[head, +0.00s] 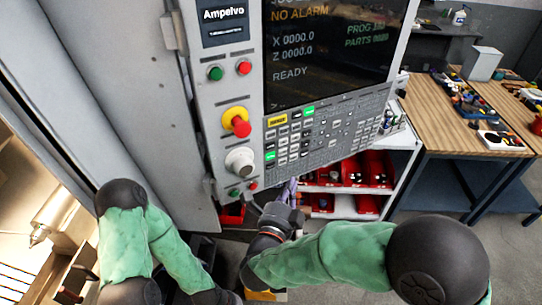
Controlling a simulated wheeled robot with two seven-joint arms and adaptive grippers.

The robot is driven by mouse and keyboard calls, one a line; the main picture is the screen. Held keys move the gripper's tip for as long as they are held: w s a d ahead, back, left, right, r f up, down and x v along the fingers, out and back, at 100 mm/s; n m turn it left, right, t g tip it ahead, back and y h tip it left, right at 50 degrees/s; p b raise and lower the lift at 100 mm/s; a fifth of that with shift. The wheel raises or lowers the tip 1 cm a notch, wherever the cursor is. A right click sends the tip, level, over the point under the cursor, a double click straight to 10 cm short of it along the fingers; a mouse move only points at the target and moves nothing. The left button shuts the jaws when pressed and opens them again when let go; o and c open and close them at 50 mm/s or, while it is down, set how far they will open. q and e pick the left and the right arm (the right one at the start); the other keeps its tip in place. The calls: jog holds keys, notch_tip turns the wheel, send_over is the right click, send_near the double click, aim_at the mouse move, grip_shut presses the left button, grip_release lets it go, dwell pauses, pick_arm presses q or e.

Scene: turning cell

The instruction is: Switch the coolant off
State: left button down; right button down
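The machine's control panel (205,120) fills the upper middle of the head view. Its keypad (325,130) has a yellow key (278,121) and lit green keys (309,111); the key labels are too small to read, so I cannot tell which is coolant. The screen (325,50) reads NO ALARM and READY. My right gripper (290,190) is just below the keypad's lower edge, pointing up toward it; its fingers look close together, their gap unclear. I cannot tell whether it touches the panel. My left arm is at lower left, its gripper out of view.
Left of the screen are a green button (215,73), a red button (244,67), a red-and-yellow emergency stop (236,121) and a grey knob (240,161). Small green and red buttons (253,185) sit below. A shelf with red bins (355,172) and a wooden workbench (430,120) stand right.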

jog(key=shift+w, duration=0.1)
send_near(278, 152)
jog(key=w+d, duration=0.3)
jog(key=shift+w+a+r, duration=0.15)
jog(key=shift+w+a, duration=0.25)
jog(key=shift+w, duration=0.1)
jog(key=shift+b, duration=0.35)
dwell(0.9)
jog(key=shift+w+a+b, duration=0.1)
jog(key=shift+w+b, duration=0.15)
jog(key=shift+b, duration=0.05)
jog(key=shift+w+a, duration=0.1)
jog(key=shift+w, duration=0.05)
